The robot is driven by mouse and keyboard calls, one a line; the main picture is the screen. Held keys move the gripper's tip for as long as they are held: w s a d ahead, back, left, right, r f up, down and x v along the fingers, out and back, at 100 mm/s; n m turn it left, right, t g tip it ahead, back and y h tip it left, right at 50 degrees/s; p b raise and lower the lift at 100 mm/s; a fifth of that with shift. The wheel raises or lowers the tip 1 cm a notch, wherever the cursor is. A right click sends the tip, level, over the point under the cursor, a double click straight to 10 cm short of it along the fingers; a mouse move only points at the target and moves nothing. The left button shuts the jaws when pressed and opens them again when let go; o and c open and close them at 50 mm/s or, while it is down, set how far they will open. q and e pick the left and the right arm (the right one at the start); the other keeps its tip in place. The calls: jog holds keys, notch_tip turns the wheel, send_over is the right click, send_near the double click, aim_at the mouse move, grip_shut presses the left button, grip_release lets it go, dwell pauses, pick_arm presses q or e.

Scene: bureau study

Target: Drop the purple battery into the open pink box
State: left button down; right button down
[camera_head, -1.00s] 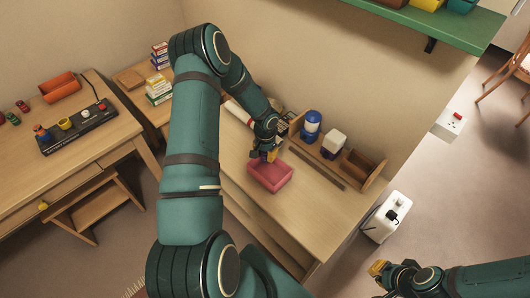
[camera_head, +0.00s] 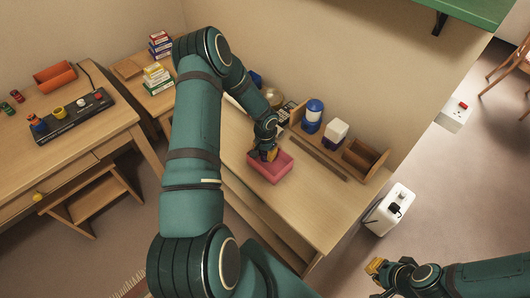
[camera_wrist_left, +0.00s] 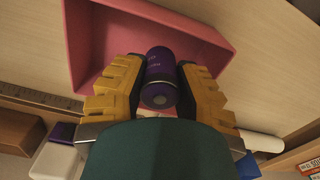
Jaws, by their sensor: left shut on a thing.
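The purple battery (camera_wrist_left: 161,68) is held between the yellow fingers of my left gripper (camera_wrist_left: 158,90), seen in the left wrist view. The open pink box (camera_head: 272,180) stands on the wooden desk in the head view. My left gripper (camera_head: 267,155) is over the far part of the box there, and the battery is too small to make out in it. In the left wrist view the pink box (camera_wrist_left: 190,22) lies behind the battery, which overlaps its opening. My right gripper (camera_head: 376,267) is low at the right, away from the desk; its finger gap is unclear.
The desk (camera_head: 312,215) is clear in front of the box. A white appliance (camera_head: 388,212) stands right of the desk.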

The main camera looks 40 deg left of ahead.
pick_arm(q)
jog(key=c, duration=0.7)
grip_release()
jog(key=shift+c, duration=0.2)
notch_tip(320, 180, up, 12)
jog(key=s+d+f+h, duration=0.1)
jog(key=d+f+h, duration=0.1)
jog(key=d, duration=0.7)
jog(key=s+d+f+h, duration=0.1)
jog(key=s+d+f, duration=0.1)
jog(key=d, duration=0.7)
jog(key=s+d+f+t+h, duration=0.1)
jog(key=s+d+f, duration=0.1)
jog(key=s+d, duration=0.8)
jog(key=d, duration=0.2)
jog(key=shift+s+d+t, duration=0.3)
jog(key=shift+s, duration=0.1)
